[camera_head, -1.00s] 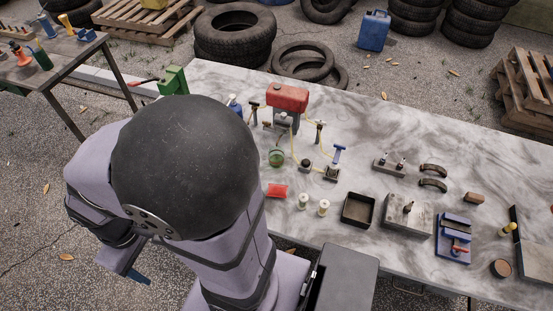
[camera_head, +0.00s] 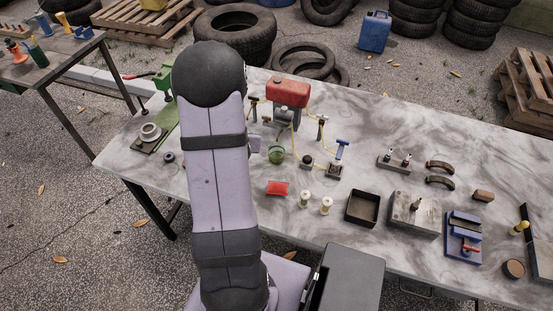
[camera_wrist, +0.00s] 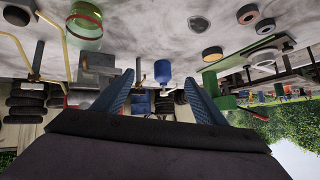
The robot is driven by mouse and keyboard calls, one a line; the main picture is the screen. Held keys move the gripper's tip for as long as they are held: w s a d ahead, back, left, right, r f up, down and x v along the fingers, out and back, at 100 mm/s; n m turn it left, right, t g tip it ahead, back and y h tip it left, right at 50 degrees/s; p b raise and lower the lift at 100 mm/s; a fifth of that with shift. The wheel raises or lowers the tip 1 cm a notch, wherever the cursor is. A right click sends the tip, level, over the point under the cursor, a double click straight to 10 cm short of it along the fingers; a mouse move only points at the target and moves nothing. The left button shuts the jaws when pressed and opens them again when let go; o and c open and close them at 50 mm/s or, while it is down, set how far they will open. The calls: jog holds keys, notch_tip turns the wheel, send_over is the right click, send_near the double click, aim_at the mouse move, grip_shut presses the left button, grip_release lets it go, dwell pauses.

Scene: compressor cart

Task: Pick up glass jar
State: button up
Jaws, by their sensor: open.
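The glass jar (camera_head: 276,154) is a small green see-through vessel on the marble-topped table, just right of my arm in the head view. In the wrist view, which is upside down, the green jar (camera_wrist: 86,28) shows at the upper left, with a reddish band at its edge. My gripper (camera_wrist: 158,92) has its two blue fingers spread apart with nothing held between them. The jar is apart from the fingers, off to their left in the wrist view. In the head view my arm hides most of the gripper.
A red tank (camera_head: 288,93) on a stand with yellow tubing rises behind the jar. A blue bottle (camera_wrist: 163,72) shows beyond the fingers. Bare marble lies at the table's right rear.

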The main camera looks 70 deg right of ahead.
aim_at(277, 157)
jog(key=s+d+f+m+g+h+b, duration=0.1)
jog(key=s+d+f+m+h+b, duration=0.15)
jog(key=s+d, duration=0.6)
jog(key=s+a+f+n+b, duration=0.1)
jog(key=a+f, duration=0.1)
jog(key=s+a+f+n+t+b, duration=0.1)
jog(key=s+a+f+b, duration=0.1)
jog(key=s+a+f+n+h+b, duration=0.1)
jog(key=a+f+b, duration=0.1)
jog(key=a, duration=0.1)
jog(key=shift+s+f+n, duration=0.1)
jog(key=shift+s+n, duration=0.15)
jog(key=shift+s, duration=0.15)
jog(key=shift+s+a+n+t, duration=0.15)
jog(key=shift+a+n+t, duration=0.15)
jog(key=shift+a+t, duration=0.15)
jog(key=shift+p+x, duration=0.5)
jog(key=shift+x, duration=1.1)
jog(key=shift+p+x, duration=0.65)
jog(key=shift+x, duration=1.45)
jog(key=c, duration=1.2)
